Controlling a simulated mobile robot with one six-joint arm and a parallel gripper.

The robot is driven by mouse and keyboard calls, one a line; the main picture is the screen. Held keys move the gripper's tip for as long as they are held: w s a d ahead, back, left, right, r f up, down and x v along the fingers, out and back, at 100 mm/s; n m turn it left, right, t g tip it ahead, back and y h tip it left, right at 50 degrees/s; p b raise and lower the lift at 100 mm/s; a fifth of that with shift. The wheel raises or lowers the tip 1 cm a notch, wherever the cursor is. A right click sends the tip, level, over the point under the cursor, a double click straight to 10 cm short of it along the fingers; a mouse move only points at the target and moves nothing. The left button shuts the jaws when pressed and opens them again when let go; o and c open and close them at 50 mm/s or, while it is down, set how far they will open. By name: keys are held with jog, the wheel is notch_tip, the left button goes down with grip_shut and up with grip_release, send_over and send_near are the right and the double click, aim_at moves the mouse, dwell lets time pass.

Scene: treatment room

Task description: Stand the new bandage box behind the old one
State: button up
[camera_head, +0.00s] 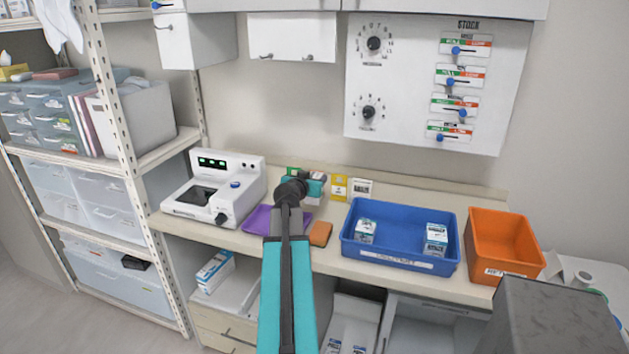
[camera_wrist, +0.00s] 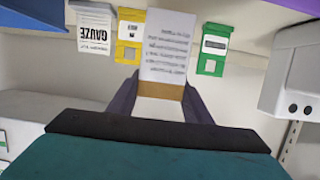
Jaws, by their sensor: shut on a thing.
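My gripper (camera_head: 300,190) is over the back of the counter, and its two dark fingers (camera_wrist: 160,104) show in the wrist view. They are shut on a white box (camera_wrist: 165,47) with lines of grey print and a brown band near the fingers. In the wrist view this box lies between a yellow label (camera_wrist: 129,34) and a green label (camera_wrist: 214,48). In the head view my gripper hides most of this spot. I cannot tell an old bandage box apart from the held one, nor whether the held box touches the counter.
A white device (camera_head: 215,187) and purple tray (camera_head: 262,219) stand left. An orange-brown block (camera_head: 320,234) lies in front. A blue tray (camera_head: 400,262) with white boxes and an orange bin (camera_head: 503,245) stand right. A gauze label (camera_head: 360,188) is at the back. A cabinet (camera_head: 293,38) hangs above.

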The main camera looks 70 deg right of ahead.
jog(key=shift+w+d+f+p, duration=0.1)
jog(key=shift+w+d+p, duration=0.15)
jog(key=shift+d, duration=0.55)
jog(key=shift+w+d+f+p, duration=0.15)
jog(key=shift+w+d, duration=0.1)
jog(key=shift+d, duration=0.55)
jog(key=shift+w+d+r+p, duration=0.1)
jog(key=shift+w+d+p, duration=0.15)
jog(key=shift+d, duration=0.55)
jog(key=shift+f, duration=0.2)
jog(key=shift+f+p, duration=0.5)
jog(key=shift+f, duration=1.1)
jog(key=shift+f+b, duration=0.2)
jog(key=shift+b, duration=0.1)
jog(key=o, duration=1.1)
jog(key=shift+r+p, duration=0.25)
jog(key=shift+p, duration=0.1)
